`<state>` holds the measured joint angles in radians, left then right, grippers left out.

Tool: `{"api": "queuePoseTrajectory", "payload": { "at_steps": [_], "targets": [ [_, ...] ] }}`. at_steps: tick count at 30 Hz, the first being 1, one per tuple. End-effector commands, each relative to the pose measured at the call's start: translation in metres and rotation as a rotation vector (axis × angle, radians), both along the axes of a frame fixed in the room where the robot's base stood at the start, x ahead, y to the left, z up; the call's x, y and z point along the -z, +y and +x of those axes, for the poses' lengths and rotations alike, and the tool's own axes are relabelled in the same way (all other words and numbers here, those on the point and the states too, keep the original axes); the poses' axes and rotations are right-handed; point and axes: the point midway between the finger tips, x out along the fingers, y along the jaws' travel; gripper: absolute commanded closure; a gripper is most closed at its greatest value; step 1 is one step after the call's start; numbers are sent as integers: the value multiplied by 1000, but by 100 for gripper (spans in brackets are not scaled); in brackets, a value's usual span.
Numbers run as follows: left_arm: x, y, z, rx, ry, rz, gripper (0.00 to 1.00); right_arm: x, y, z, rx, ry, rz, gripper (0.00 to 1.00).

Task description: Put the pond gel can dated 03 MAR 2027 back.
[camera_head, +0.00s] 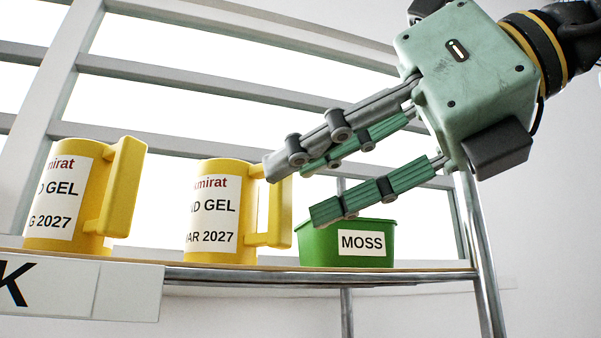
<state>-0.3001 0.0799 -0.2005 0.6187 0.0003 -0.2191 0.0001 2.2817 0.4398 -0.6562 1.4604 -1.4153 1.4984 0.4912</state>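Two yellow cans with handles stand upright on a shelf. The nearer-to-centre can (214,225) has a white label reading "…D GEL" and "…AR 2027"; its day is not readable. The left can (66,200) reads "…D GEL" and "…G 2027". My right gripper (292,189) comes in from the upper right, its fingers spread apart and pointing left. One upper fingertip overlaps the top of the centre can's handle in the picture; I cannot tell whether it touches. The lower finger lies right of the handle, with nothing held. My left gripper is not in view.
A green tub (347,244) labelled "MOSS" stands on the shelf (300,269) just right of the centre can, under my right fingers. A white sign (120,290) with a "K" hangs at the shelf's front left. Metal posts and rails frame it.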

Motion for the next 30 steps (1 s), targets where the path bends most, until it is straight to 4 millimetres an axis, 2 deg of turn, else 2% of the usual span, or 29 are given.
{"api": "queuePoseTrajectory", "payload": {
  "at_steps": [9,15,30],
  "targets": [
    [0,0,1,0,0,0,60,-19,-56,-35,1,-2,5,62],
    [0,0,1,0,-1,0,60,-25,-78,-49,1,-2,2,62],
    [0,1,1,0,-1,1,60,-27,-85,-54,0,-2,2,62]
  ]
}}
